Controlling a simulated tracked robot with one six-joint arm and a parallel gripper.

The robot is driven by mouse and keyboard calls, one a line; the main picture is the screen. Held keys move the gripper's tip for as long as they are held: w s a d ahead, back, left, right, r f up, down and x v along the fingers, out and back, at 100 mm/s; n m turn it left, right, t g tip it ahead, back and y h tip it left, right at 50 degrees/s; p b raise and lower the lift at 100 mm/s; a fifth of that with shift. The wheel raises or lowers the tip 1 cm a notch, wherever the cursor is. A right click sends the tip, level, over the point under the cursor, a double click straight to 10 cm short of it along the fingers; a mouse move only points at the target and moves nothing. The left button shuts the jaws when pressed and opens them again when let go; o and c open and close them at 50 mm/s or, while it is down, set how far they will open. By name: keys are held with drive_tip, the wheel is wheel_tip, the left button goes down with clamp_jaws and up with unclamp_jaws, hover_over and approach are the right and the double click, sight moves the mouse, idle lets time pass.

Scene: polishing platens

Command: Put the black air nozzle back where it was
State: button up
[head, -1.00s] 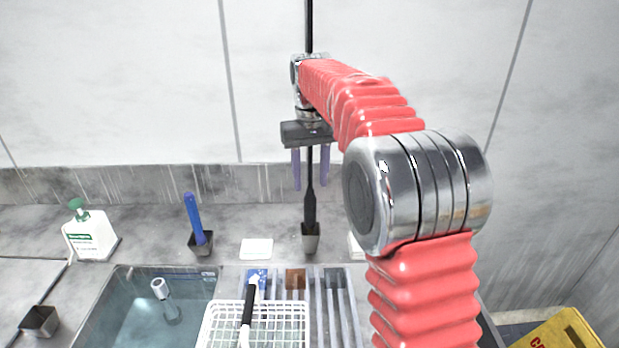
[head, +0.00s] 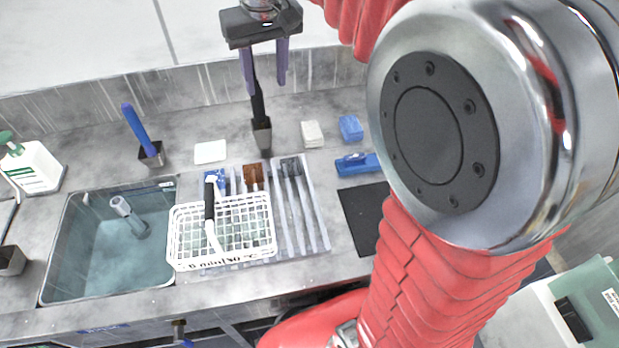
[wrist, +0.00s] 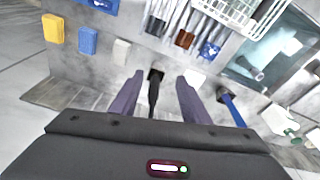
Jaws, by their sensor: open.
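The nozzle's top is hidden behind my gripper.
A blue-handled tool (head: 136,128) stands in a holder to the left. A white wire basket (head: 222,262) holding a black-handled white tool, a rack of strips (head: 315,220) and a water-filled sink (head: 60,270) lie in front. Small blocks (head: 312,134) sit to the right.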

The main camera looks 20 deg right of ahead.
drive_tip(key=s+f+t, duration=0.1)
drive_tip(key=s+f, duration=0.2)
drive_tip(key=s, duration=0.8)
drive_tip(key=s+f+t, duration=0.2)
drive_tip(key=s+f, duration=0.2)
drive_tip(key=s, duration=0.6)
drive_tip(key=shift+s+f+m+t, duration=0.3)
drive_tip(key=shift+s, duration=0.1)
drive_tip(key=shift+c, duration=0.2)
